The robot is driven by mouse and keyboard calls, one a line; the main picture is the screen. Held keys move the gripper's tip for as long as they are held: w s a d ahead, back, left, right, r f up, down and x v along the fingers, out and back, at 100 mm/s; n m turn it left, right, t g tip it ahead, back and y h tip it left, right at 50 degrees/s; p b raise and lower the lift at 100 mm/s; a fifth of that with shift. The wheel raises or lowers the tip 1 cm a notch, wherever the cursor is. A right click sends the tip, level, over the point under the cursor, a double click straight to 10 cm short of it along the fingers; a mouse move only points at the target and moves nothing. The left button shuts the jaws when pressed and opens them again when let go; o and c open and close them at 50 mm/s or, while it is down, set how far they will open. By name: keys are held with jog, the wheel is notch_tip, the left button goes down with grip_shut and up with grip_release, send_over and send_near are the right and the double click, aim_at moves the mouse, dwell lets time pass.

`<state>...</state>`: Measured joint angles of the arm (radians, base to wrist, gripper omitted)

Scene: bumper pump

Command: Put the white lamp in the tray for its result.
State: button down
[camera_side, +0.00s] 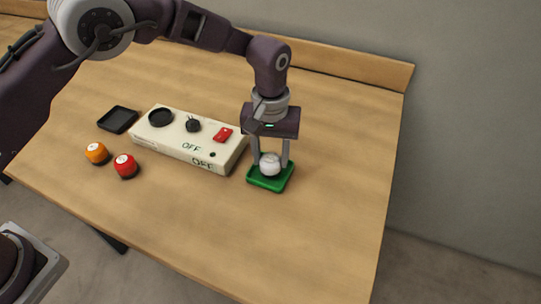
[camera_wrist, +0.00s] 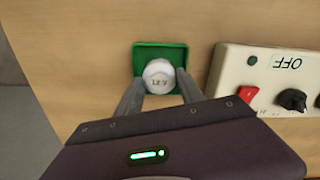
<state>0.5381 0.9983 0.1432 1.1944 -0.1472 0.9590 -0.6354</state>
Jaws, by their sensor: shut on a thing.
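The white lamp (camera_side: 270,164) is between the fingers of my gripper (camera_side: 271,163), at the green tray (camera_side: 255,184). My gripper points down and is shut on the lamp. The green tray (camera_wrist: 140,50) surrounds the lamp in that view. Whether the lamp's base touches the tray floor I cannot tell.
A cream control box (camera_side: 177,148) with a black round socket, a black knob and a red switch (camera_side: 223,134) stands left of the green tray, marked OFF. A black tray (camera_side: 117,119), an orange lamp (camera_side: 96,153) and a red lamp (camera_side: 126,166) lie further left. The table's right side is clear.

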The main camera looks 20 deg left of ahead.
aim_at(270, 157)
jog(key=shift+f, duration=0.25)
jog(key=shift+f, duration=0.15)
jog(key=c, duration=0.7)
grip_release()
notch_tip(270, 157, up, 12)
jog(key=shift+r, duration=0.2)
jog(key=shift+a, duration=0.1)
